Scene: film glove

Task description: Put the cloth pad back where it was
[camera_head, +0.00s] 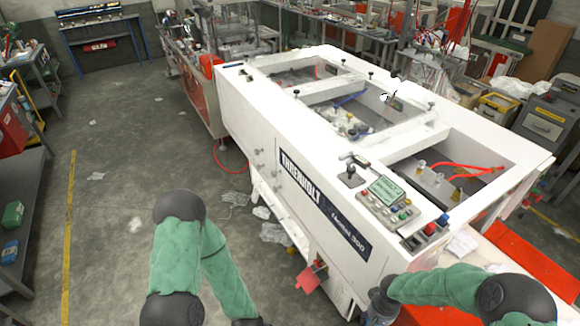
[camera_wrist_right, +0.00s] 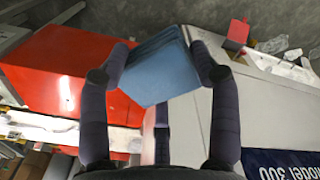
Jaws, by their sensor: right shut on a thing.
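The cloth pad (camera_wrist_right: 155,68) is a blue, folded-looking block in the right wrist view. My right gripper (camera_wrist_right: 165,62) is shut on it, with one dark finger at each side. In the head view the dark end of my right arm (camera_head: 380,306) is at the bottom, beside the near corner of the white machine (camera_head: 250,105). I cannot make out the pad there. My left arm (camera_head: 222,270) hangs at the bottom left of the machine, and its gripper is cut off by the lower edge.
The machine's top has open wells, a button panel (camera_head: 384,201) and a joystick (camera_head: 351,173). A red surface (camera_wrist_right: 70,70) lies left of the pad in the wrist view. A red part (camera_head: 311,278) sticks out low on the machine. Crumpled plastic (camera_head: 275,234) lies on the floor.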

